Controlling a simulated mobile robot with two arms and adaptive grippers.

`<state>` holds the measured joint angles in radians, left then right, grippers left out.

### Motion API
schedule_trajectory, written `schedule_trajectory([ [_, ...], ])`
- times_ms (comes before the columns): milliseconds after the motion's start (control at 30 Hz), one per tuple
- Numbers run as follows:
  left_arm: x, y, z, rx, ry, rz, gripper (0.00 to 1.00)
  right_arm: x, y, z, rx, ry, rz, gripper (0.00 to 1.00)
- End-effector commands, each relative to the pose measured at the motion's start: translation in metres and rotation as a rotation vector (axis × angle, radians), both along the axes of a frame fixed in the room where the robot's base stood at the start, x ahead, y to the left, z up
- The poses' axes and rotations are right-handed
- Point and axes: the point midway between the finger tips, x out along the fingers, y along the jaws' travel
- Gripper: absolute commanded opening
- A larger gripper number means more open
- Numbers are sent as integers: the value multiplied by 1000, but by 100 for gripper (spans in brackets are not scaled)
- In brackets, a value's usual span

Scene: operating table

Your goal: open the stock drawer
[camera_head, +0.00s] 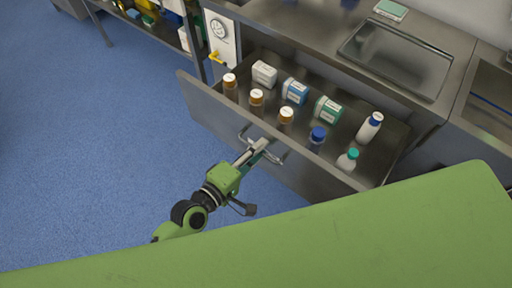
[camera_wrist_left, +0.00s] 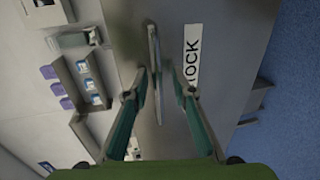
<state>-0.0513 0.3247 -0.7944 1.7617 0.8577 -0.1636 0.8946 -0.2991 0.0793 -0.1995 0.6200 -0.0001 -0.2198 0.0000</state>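The stock drawer (camera_head: 223,116) stands pulled out from the steel counter, with its inside showing. Its bar handle (camera_head: 277,156) is on the front face. My left gripper (camera_head: 262,147) is at this handle. In the left wrist view, the fingers of my left gripper (camera_wrist_left: 156,76) are closed in on both sides of the handle bar (camera_wrist_left: 154,50), beside a white label (camera_wrist_left: 192,55) reading "OCK", the rest hidden. My right gripper is not in view.
The steel counter (camera_head: 310,25) above has a sunken basin or tray (camera_head: 398,58). A white panel with a dial (camera_head: 219,32) and yellow tap or lever is left of the drawer. Blue floor (camera_head: 90,150) lies free to the left. Shelving (camera_head: 165,35) stands at the top left.

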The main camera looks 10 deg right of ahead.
Motion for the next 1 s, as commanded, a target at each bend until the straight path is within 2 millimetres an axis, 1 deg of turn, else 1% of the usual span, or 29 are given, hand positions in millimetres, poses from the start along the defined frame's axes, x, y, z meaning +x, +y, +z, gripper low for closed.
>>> schedule_trajectory([
  [233,3,2,2,0,-6,5,24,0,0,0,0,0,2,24],
  [367,-2,9,3,1,-6,6,24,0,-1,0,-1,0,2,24],
  [467,-11,20,5,2,-6,5,24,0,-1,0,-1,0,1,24],
  [700,-44,61,15,5,-5,3,24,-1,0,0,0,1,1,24],
  [800,-56,74,20,4,-4,1,24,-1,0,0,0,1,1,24],
  [900,-64,84,22,3,-4,2,24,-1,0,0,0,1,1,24],
  [1000,-68,90,24,2,-4,1,24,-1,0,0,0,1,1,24],
])
